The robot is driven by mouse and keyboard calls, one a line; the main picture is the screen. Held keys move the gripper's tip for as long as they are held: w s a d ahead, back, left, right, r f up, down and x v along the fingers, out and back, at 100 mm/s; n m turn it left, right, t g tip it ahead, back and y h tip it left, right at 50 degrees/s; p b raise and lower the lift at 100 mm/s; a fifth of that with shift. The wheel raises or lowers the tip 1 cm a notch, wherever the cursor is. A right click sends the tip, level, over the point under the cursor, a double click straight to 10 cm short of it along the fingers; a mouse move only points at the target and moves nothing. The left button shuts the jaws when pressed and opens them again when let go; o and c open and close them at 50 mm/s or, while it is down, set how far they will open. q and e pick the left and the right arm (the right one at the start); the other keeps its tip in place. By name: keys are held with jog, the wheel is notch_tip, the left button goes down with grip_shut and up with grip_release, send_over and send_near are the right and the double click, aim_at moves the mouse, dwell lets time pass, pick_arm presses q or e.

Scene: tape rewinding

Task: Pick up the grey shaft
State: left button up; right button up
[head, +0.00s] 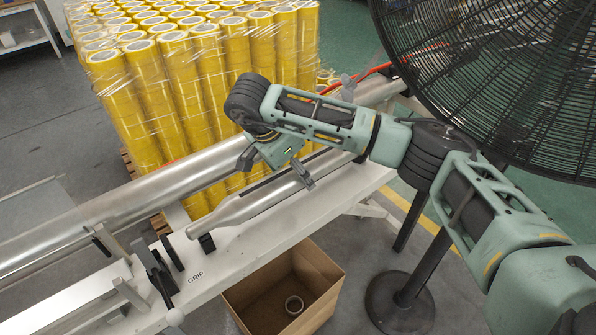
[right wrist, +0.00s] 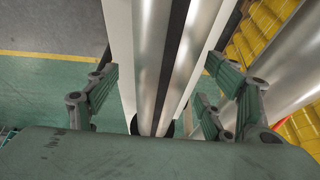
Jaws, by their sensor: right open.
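The grey shaft (head: 237,209) is a long silvery bar with a narrowed near end and a dark strip along it. It lies on the white bench, its near end by a black support. My right gripper (head: 276,170) is open over the shaft, one finger on either side. In the right wrist view the shaft (right wrist: 151,45) runs between the open fingers of the gripper (right wrist: 160,95). I cannot tell whether the fingers touch it. The arm hides part of the shaft's far end. My left gripper is not in view.
A larger silvery roller (head: 150,198) runs alongside behind the shaft. The white bench (head: 285,232) is marked GRIP, with black brackets (head: 162,272) at left. A cardboard box (head: 325,268) holding one ring stands below. Yellow tape rolls (head: 190,75) are stacked behind; a black fan (head: 490,70) stands right.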

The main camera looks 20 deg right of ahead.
jog(key=p+x, duration=0.1)
jog(key=x, duration=0.2)
jog(key=shift+w+f, duration=0.15)
jog(key=shift+f, duration=0.2)
jog(key=c, duration=1.7)
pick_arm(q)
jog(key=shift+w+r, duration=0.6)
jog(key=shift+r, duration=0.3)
pick_arm(e)
jog(key=shift+w, duration=0.15)
jog(key=shift+c, duration=0.6)
jog(key=shift+r, duration=0.25)
